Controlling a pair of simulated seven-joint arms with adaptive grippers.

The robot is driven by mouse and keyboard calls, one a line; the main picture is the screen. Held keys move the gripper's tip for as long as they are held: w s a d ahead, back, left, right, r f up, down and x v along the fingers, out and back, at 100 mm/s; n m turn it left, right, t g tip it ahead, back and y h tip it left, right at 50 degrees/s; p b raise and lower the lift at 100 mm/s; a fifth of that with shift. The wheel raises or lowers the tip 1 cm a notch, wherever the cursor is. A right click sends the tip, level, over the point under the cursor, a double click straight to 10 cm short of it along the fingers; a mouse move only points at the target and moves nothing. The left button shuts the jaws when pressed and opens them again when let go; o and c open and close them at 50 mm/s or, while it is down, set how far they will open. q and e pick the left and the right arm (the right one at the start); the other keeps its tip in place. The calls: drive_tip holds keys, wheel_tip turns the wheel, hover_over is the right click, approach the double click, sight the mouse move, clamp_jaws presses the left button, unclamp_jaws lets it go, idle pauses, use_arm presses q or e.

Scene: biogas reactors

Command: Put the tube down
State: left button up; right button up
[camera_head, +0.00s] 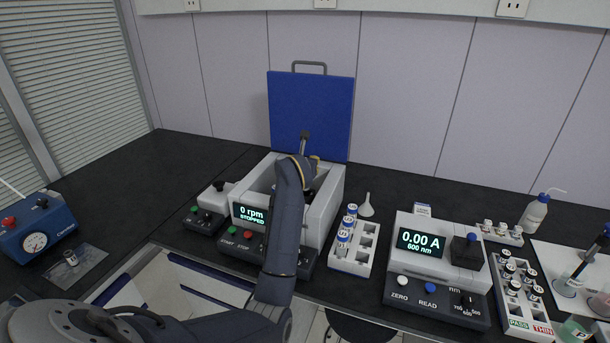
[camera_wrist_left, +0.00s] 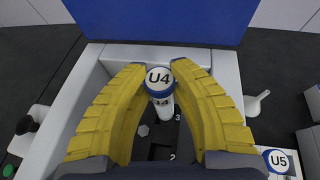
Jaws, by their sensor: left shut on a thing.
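The tube U4 (camera_wrist_left: 159,78), with a white cap top and blue rim, stands between the yellow fingers of my left gripper (camera_wrist_left: 160,74), which is shut on it. Below it in the wrist view is the centrifuge's dark rotor (camera_wrist_left: 160,150) with numbered positions 2 and 3. In the head view my left gripper (camera_head: 313,160) is inside the open centrifuge (camera_head: 325,208), mostly hidden by my arm. Whether the tube's lower end is seated in a slot cannot be told. My right gripper is not in view.
The blue centrifuge lid (camera_head: 311,110) stands raised behind. A white rack (camera_head: 364,262) right of the centrifuge holds several U-labelled tubes and has empty slots. A funnel (camera_head: 366,206), a photometer (camera_head: 440,268) and a vial rack (camera_head: 527,321) stand further right.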

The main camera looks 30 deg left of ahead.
use_arm(q)
drive_tip(key=shift+f, duration=2.2)
drive_tip(key=shift+f, duration=0.6)
drive_tip(key=o, duration=1)
drive_tip(key=shift+r, duration=0.35)
drive_tip(key=shift+s+r, duration=0.15)
drive_tip(key=shift+r, duration=0.15)
drive_tip(key=v, duration=1.1)
drive_tip(key=shift+s+d+r, duration=0.15)
drive_tip(key=shift+s+r, duration=0.05)
drive_tip(key=shift+s, duration=0.05)
